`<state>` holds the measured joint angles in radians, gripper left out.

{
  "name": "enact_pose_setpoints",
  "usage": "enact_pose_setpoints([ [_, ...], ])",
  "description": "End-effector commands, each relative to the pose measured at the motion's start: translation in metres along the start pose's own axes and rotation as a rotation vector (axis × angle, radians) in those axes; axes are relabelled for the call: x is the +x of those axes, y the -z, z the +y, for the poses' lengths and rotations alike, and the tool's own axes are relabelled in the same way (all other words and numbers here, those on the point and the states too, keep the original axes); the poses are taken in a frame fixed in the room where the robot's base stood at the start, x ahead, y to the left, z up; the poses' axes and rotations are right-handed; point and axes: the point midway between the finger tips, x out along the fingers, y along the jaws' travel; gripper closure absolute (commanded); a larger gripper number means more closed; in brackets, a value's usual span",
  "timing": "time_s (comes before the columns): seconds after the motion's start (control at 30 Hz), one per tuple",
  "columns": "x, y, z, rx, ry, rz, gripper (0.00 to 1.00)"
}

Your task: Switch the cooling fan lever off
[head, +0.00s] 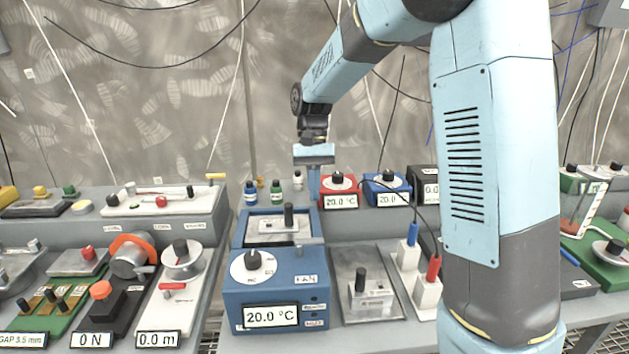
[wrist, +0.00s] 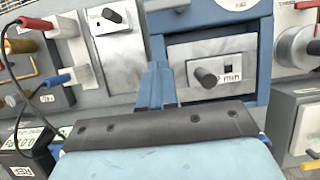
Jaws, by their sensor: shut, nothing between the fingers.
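The blue cooling unit (head: 275,290) stands at the middle of the bench, with a FAN label, a 20.0 °C display and a white dial. Behind the dial, a silver plate in a blue frame carries a black lever knob (head: 289,215), which stands about upright; I take it for the fan lever. The knob shows in the wrist view (wrist: 207,76), beside a small marked label. My gripper (head: 314,192) points down behind and right of the lever, apart from it. In the wrist view its blue fingers (wrist: 158,75) are together and empty, left of the knob.
A second lever plate (head: 365,298) lies right of the unit, then white blocks with blue and red plugs (head: 428,285). Red (head: 341,193) and blue (head: 387,190) dial boxes stand behind, with small bottles (head: 276,193) to their left. A dark cable hangs near the plugs.

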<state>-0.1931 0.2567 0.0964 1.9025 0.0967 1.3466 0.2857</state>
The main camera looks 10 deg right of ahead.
Motion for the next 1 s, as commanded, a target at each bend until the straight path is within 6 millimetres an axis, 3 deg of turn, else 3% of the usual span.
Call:
enact_pose_setpoints([
  [0.3, 0.057, -0.001, 0.001, 0.001, 0.0, -0.003, 1.0],
  [0.6, 0.067, -0.032, 0.001, 0.001, 0.001, 0.0, 1.0],
  [1.0, 0.069, -0.037, 0.001, 0.001, 0.001, 0.0, 1.0],
])
